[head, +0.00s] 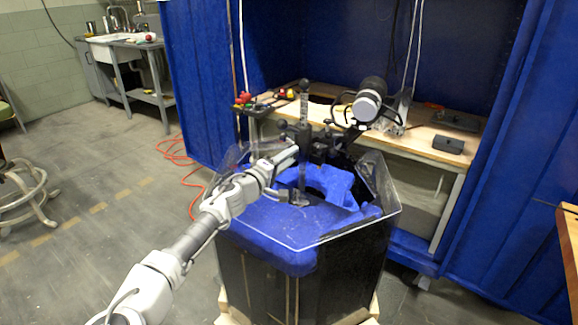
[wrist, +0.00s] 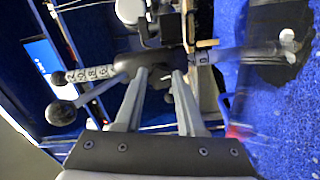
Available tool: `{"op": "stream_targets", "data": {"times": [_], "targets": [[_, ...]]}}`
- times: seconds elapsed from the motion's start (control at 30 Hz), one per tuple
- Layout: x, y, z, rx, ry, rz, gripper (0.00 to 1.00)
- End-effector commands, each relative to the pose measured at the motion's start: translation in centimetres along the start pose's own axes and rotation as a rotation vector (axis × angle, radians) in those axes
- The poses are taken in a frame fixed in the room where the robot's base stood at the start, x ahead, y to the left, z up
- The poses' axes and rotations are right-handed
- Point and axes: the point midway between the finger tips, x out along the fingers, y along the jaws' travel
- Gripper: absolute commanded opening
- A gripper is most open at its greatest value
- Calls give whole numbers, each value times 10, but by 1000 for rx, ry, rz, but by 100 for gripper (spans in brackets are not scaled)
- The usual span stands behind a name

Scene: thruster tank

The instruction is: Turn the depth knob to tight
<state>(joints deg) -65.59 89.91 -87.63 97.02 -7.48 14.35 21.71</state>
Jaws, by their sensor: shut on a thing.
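The depth knob is a small dark part (wrist: 161,80) on the side of a black clamp body (wrist: 140,62) in the wrist view. My gripper (wrist: 162,76) has its two grey fingers on either side of it and is shut on it. The fingers partly cover it, so its turn position and any marking cannot be read. A shaft with a numbered scale (wrist: 92,75) passes through the clamp. In the head view my gripper (head: 292,155) is at the clamp, above the tank, and the knob is hidden there. The scaled shaft (head: 304,105) stands upright.
A lever with a black ball (wrist: 61,113) sticks out close to my fingers. The clear-rimmed tank (head: 315,247) with blue lining stands below my arm. Floor at left is open.

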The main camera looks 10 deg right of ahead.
Motion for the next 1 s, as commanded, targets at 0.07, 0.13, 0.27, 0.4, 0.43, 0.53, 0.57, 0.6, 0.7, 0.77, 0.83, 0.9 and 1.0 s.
{"op": "stream_targets", "data": {"times": [0.07, 0.13, 0.27, 0.4, 0.43, 0.53, 0.57, 0.6, 0.7, 0.77, 0.83, 0.9, 1.0], "targets": [[0, -4, 1, 54, 1, -1, 0], [0, -4, 0, 96, 1, -2, 0], [0, -3, 0, 156, 1, -2, 0], [0, -2, 0, 196, 1, -2, 0], [0, -2, 0, 203, 1, -2, 0], [0, -1, 0, 218, 1, -2, 0], [0, -1, 0, 221, 0, -2, 0], [0, -1, 0, 224, 0, -2, 0], [0, -1, 0, 227, 0, -2, 0], [0, -1, 0, 228, 0, -2, 0], [0, -1, 0, 227, 0, -2, 0], [0, -1, 0, 227, 0, -2, 0], [0, -1, 0, 227, 0, -2, 42]]}}
